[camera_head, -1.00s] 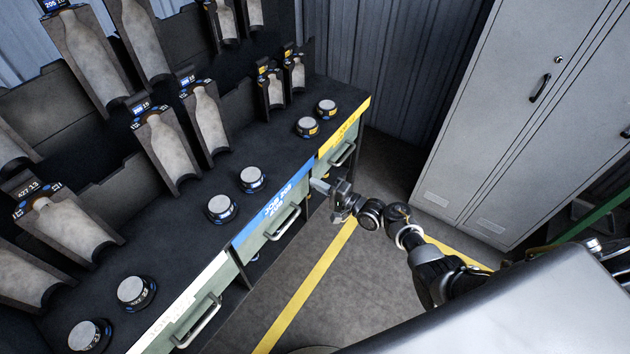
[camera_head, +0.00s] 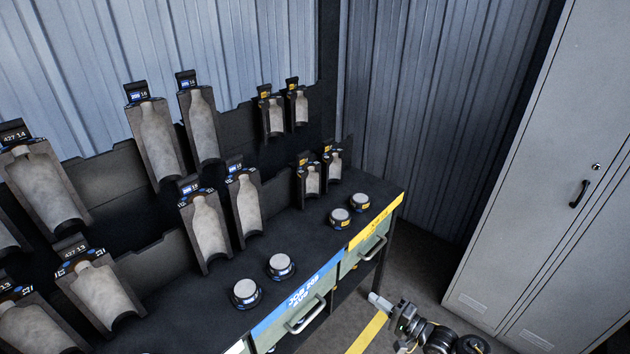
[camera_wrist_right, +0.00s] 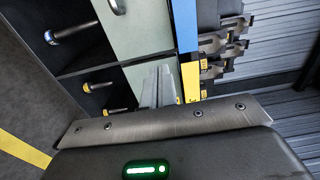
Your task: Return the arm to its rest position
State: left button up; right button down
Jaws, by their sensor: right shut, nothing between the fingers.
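My right arm's gripper (camera_head: 378,301) shows at the bottom of the head view, in front of the workbench's drawers and low beside its right end. Its fingers are shut and hold nothing. In the right wrist view the closed fingers (camera_wrist_right: 158,88) point towards the green drawer fronts (camera_wrist_right: 152,32), and nothing is between them. Part of the right arm is cut off by the bottom edge of the head view. My left gripper is in neither view.
The dark workbench (camera_head: 300,241) carries several bottle moulds (camera_head: 207,225) in racks and several round pucks (camera_head: 281,266). Drawer handles (camera_head: 305,315) stick out at its front. A grey locker (camera_head: 540,200) stands at the right. Floor shows between bench and locker.

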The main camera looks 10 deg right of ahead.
notch_tip(320, 180, down, 8)
jog(key=d+n+g+h, duration=0.1)
jog(key=d+n+h, duration=0.2)
jog(key=n+h, duration=0.15)
jog(key=s+f+n+g+h, duration=0.25)
jog(key=s+f, duration=0.35)
jog(key=f, duration=0.3)
jog(key=s+f+n+g+h, duration=0.1)
jog(key=s+f+n+g, duration=0.2)
jog(key=s+f, duration=0.4)
jog(key=s+a+f+n+g, duration=0.1)
jog(key=s+f, duration=0.3)
jog(key=s, duration=0.7)
jog(key=s+a+f+n+g+h, duration=0.1)
jog(key=s+f+g, duration=0.3)
jog(key=s, duration=0.7)
jog(key=s+a+f+n+g+h, duration=0.1)
jog(key=s+f, duration=0.4)
jog(key=s, duration=0.6)
jog(key=shift+a+f+g, duration=0.35)
jog(key=shift+a+g, duration=0.15)
jog(key=shift+g, duration=0.15)
jog(key=shift+s, duration=0.1)
